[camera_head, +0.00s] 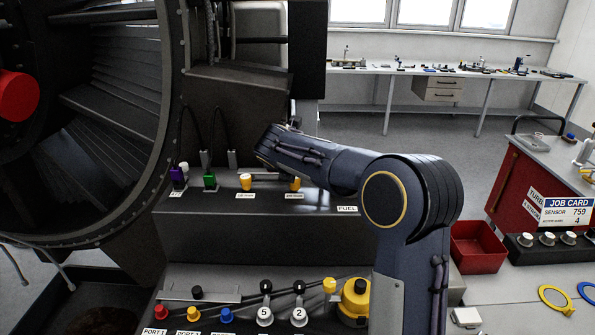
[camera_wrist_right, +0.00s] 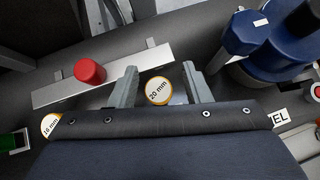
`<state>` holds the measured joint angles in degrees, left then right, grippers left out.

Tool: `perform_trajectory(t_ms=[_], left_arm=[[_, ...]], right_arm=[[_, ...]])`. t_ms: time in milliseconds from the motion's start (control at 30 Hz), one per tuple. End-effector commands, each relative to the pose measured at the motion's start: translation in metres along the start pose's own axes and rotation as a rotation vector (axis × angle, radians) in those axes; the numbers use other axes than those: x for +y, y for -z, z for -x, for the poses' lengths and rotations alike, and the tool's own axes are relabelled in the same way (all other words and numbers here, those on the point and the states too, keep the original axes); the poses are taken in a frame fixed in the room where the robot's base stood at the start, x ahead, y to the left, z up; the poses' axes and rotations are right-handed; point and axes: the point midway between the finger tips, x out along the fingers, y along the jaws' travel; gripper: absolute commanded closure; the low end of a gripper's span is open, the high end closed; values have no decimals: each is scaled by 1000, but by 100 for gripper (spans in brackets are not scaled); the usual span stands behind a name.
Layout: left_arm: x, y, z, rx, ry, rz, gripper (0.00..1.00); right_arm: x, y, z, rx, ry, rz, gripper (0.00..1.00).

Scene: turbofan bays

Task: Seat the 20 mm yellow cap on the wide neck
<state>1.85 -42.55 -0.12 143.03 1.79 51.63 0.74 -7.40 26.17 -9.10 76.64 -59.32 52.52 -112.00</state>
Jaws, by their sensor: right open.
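The 20 mm yellow cap (camera_wrist_right: 158,91) has a white top marked "20 mm" and appears between the two grey fingers of my right gripper (camera_wrist_right: 160,71), which is open. I see a gap on each side of the cap and cannot tell the height of the fingers above it. In the head view this cap (camera_head: 295,184) shows at the edge of my right arm on the dark ledge. The 16 mm cap (camera_wrist_right: 50,126) sits to the left; it also shows in the head view (camera_head: 245,182). I cannot make out the wide neck for certain. My left gripper is out of view.
A red cap (camera_wrist_right: 90,71) stands on a metal bar (camera_wrist_right: 55,92) close to the left finger. A dark blue cylindrical body (camera_wrist_right: 262,68) is close to the right finger. A FUEL label (camera_head: 347,209) marks the ledge's front. A red bin (camera_head: 478,250) stands at right.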

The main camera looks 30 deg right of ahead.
Motion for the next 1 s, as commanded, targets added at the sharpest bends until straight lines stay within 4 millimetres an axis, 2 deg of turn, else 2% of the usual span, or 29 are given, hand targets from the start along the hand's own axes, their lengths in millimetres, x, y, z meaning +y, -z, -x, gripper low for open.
perform_trajectory(t_ms=[33,167,400,600,1000], left_arm=[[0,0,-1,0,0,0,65],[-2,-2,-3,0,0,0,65],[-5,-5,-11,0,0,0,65],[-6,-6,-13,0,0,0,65],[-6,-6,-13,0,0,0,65]], right_arm=[[5,4,0,4,-11,5,49],[4,3,11,1,-12,4,49],[0,2,53,-2,-9,-1,49],[-2,1,76,-2,-4,-2,49],[-3,0,80,-2,-2,-2,49]])
